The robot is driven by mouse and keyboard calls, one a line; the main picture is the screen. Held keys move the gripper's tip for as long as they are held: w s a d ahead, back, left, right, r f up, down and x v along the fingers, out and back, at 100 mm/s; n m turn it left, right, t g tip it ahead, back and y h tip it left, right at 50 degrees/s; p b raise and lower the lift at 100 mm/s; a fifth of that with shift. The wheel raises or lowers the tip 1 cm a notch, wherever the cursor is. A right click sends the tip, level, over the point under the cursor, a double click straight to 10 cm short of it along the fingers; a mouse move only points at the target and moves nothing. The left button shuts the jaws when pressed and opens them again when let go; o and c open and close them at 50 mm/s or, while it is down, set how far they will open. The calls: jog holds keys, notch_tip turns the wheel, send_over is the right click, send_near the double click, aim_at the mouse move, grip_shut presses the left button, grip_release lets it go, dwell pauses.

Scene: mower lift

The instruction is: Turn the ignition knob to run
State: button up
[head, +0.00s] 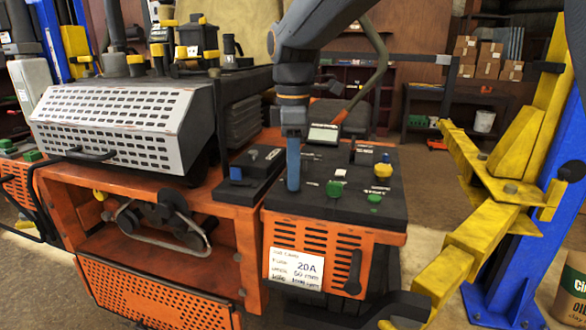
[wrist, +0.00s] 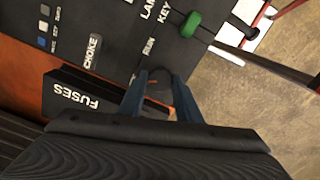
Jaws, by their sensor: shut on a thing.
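My gripper (head: 293,172) reaches straight down onto the dark control panel (head: 345,208) in the head view, with its blue fingers at the panel's left part. In the wrist view my gripper (wrist: 160,97) has its two blue fingers on either side of a dark round knob (wrist: 158,77), shut on it. This looks like the ignition knob, beside a label that seems to read RUN. The fingers hide part of the knob, and I cannot tell its exact setting. In the head view the fingers hide it.
Green knobs (head: 335,188) and a yellow knob (head: 383,170) stand on the panel to the right. A box marked FUSES (wrist: 80,92) lies close beside the fingers. The yellow lift arm (head: 470,240) is right of the mower. A white slotted cover (head: 125,125) is at left.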

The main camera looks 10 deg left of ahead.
jog(key=m+p, duration=0.4)
jog(key=m, duration=0.1)
jog(key=shift+r+m, duration=0.15)
jog(key=shift+m, duration=0.25)
jog(key=m+p, duration=0.2)
jog(key=m, duration=0.3)
jog(key=shift+p, duration=0.35)
jog(key=shift+m, duration=0.3)
jog(key=o, duration=1.1)
jog(key=shift+c, duration=0.2)
notch_tip(320, 180, up, 8)
jog(key=shift+f+b, duration=0.2)
jog(key=shift+b, duration=0.85)
